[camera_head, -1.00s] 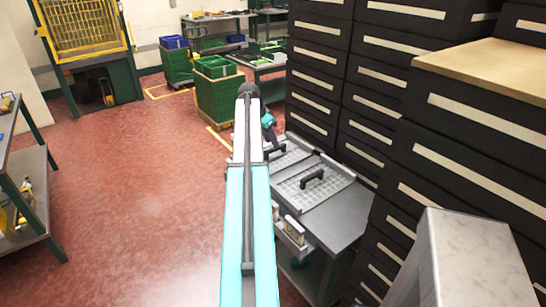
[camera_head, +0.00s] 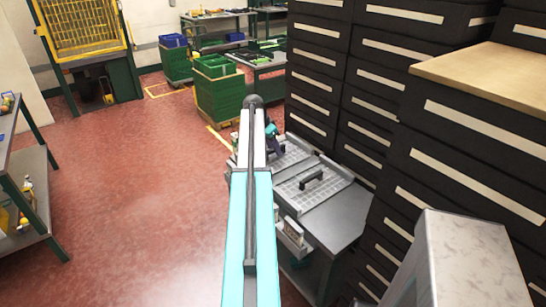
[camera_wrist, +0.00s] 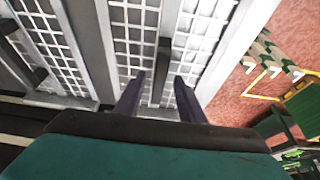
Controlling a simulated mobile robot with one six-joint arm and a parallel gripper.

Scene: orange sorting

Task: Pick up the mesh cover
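Two light grey mesh covers with black handles lie side by side on a grey worktable (camera_head: 335,222). The near mesh cover (camera_head: 328,192) is in plain view with its handle (camera_head: 312,180) on top. The far mesh cover (camera_head: 293,155) is partly hidden by my arm and gripper (camera_head: 272,142). In the wrist view, my gripper (camera_wrist: 160,78) is open, with its two dark fingers on either side of a black handle (camera_wrist: 163,62) on a mesh cover (camera_wrist: 205,30). Gaps show between the fingers and the handle. Another mesh cover (camera_wrist: 40,45) lies to the left.
Tall dark drawer cabinets (camera_head: 370,85) stand close along the table's right side. Green crates (camera_head: 218,90) are stacked behind. A shelf rack (camera_head: 30,190) stands at far left. The red floor (camera_head: 130,180) between is clear.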

